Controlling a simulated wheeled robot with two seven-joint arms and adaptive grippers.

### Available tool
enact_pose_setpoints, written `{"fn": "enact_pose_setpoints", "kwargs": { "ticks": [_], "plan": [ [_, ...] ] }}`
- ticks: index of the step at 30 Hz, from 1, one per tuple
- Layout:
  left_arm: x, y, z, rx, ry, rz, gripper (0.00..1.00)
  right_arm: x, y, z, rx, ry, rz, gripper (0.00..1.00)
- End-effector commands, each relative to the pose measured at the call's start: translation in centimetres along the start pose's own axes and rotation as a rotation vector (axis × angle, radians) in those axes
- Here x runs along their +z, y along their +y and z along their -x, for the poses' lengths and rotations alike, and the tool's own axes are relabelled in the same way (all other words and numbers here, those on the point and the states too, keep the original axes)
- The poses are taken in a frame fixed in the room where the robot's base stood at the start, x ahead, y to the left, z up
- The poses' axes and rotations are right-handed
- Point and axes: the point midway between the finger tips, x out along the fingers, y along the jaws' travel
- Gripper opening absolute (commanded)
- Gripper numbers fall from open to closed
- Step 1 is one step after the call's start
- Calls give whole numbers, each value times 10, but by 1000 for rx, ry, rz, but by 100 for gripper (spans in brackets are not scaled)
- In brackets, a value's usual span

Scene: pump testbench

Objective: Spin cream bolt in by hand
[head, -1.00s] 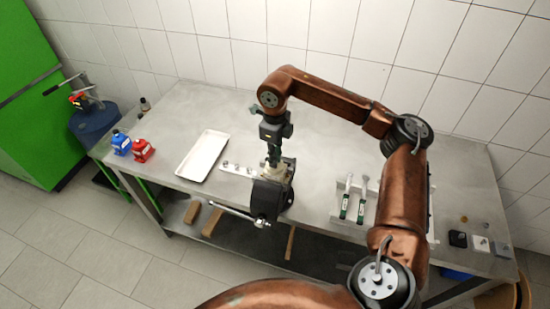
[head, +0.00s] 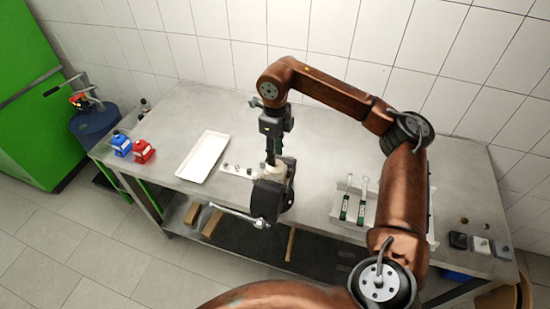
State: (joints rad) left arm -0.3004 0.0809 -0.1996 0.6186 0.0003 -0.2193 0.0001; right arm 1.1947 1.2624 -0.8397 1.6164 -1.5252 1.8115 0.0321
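My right gripper (head: 272,153) points straight down from the copper-coloured arm, over the pump held on the dark vise (head: 267,200) at the table's front edge. Its dark fingers are just above or at the pale top of the pump (head: 276,171). They are too small and dark to tell whether they are open or shut. I cannot make out the cream bolt; it may be hidden at the fingertips. Several small parts sit on a light strip (head: 237,171) left of the vise. My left gripper is not in view.
A white tray (head: 203,157) lies left of the vise. Red (head: 142,151) and blue (head: 121,144) bottles stand at the left end. Small blocks (head: 481,244) sit at the right end. The table's back middle is clear.

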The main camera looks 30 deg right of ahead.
Motion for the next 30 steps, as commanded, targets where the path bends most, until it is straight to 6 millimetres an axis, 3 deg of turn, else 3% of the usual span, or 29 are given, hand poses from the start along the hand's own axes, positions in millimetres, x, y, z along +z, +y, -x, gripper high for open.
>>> {"fn": "enact_pose_setpoints", "kwargs": {
  "ticks": [6, 12, 18, 30],
  "plan": [
    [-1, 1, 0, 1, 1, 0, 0, 1, 0, 49, -2, -6, 0, 30],
    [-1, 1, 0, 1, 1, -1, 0, 1, -1, 80, -2, -4, -1, 30],
    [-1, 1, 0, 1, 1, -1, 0, 1, -1, 92, -1, -3, -1, 30],
    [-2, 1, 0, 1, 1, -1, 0, 1, -1, 93, 0, -2, -1, 30]
  ]
}}
